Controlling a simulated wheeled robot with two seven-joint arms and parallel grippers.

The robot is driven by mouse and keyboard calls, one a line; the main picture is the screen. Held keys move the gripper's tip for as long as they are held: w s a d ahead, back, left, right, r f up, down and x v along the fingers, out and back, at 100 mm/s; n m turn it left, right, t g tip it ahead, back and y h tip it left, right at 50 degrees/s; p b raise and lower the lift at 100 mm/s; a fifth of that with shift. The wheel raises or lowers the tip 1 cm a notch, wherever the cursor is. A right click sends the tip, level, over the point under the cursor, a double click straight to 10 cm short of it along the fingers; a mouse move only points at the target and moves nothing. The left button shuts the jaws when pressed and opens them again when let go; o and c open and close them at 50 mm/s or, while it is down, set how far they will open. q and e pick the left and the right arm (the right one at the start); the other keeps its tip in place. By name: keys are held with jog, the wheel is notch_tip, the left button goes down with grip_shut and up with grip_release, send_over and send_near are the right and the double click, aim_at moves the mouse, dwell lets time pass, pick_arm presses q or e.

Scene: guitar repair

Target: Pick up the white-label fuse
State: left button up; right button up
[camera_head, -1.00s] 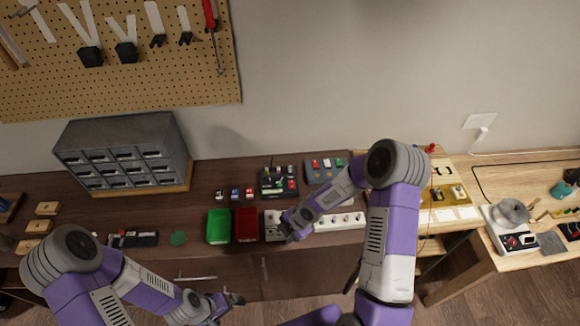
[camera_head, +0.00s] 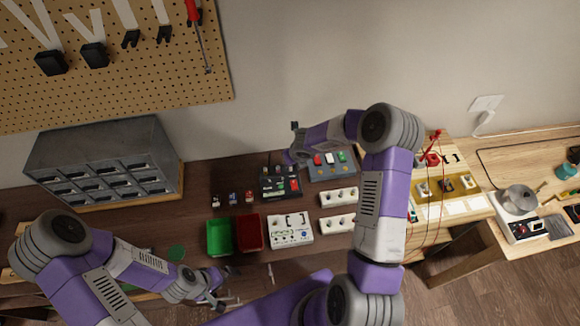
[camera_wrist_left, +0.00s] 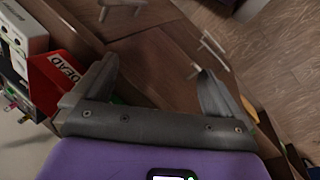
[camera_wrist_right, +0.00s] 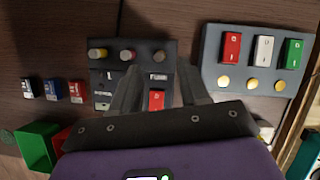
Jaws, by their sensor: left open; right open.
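Three small fuse-like blocks stand in a row on the dark bench. The leftmost, dark with a white label, looks like the white-label fuse (camera_head: 216,199); it also shows at the left of the right wrist view (camera_wrist_right: 28,88). A blue one (camera_wrist_right: 52,89) and a red one (camera_wrist_right: 76,91) stand beside it. My right gripper (camera_head: 296,140) is open and empty at the back of the bench. Its fingers (camera_wrist_right: 160,85) point over a black box (camera_wrist_right: 102,77) marked FUSE, to the right of the blocks. My left gripper (camera_head: 222,285) is open and empty at the front edge.
A green bin (camera_head: 219,237) and a red bin (camera_head: 250,231), marked DEAD in the left wrist view (camera_wrist_left: 55,85), sit in front of the blocks. A grey switch panel (camera_wrist_right: 258,62) and white panel (camera_head: 290,230) stand nearby. Grey drawers (camera_head: 105,160) are at left.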

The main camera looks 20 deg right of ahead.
aim_at(291, 168)
jog(key=shift+x, duration=2.3)
jog(key=shift+a, duration=0.15)
jog(key=shift+c, duration=0.3)
grip_shut()
